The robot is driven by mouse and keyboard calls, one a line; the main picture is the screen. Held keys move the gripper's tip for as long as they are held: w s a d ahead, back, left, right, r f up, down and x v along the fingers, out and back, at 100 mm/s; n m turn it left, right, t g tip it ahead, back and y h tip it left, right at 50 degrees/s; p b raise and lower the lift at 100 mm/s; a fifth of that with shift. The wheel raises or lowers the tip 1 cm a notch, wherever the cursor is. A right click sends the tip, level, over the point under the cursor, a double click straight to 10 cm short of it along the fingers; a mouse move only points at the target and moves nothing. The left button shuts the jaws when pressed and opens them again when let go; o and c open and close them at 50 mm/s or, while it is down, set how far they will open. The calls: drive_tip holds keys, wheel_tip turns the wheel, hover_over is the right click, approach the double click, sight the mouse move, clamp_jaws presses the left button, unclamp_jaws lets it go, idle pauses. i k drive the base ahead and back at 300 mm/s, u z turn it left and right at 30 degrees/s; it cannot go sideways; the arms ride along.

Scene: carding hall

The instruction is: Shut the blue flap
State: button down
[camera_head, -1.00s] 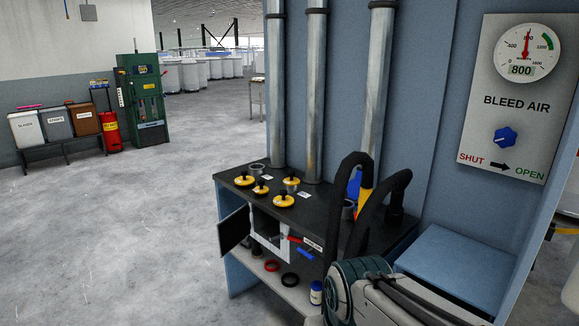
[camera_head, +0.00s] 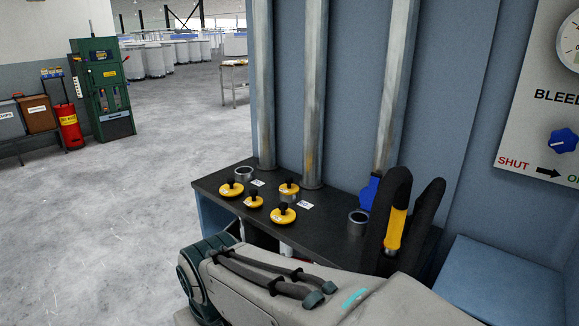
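A blue piece (camera_head: 369,192), which may be the blue flap, shows at the foot of the right-hand metal pipe. It stands raised just behind a round open metal collar (camera_head: 358,222) on the dark bench top. A black curved tube partly hides it on the right, so its full shape and hinge are unclear. My arm (camera_head: 290,285) crosses the lower front of the picture, in front of the bench. My gripper does not show.
Several yellow discs with black knobs (camera_head: 283,215) sit on the bench top (camera_head: 325,232). Black curved tubes (camera_head: 430,215), one with a yellow section (camera_head: 395,228), rise at its right. A panel with a blue knob (camera_head: 564,140) is far right. The floor (camera_head: 150,210) at left is clear.

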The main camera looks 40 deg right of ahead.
sight(367, 194)
drive_tip(key=z, duration=0.6)
drive_tip(key=i, duration=1)
drive_tip(key=z, duration=0.85)
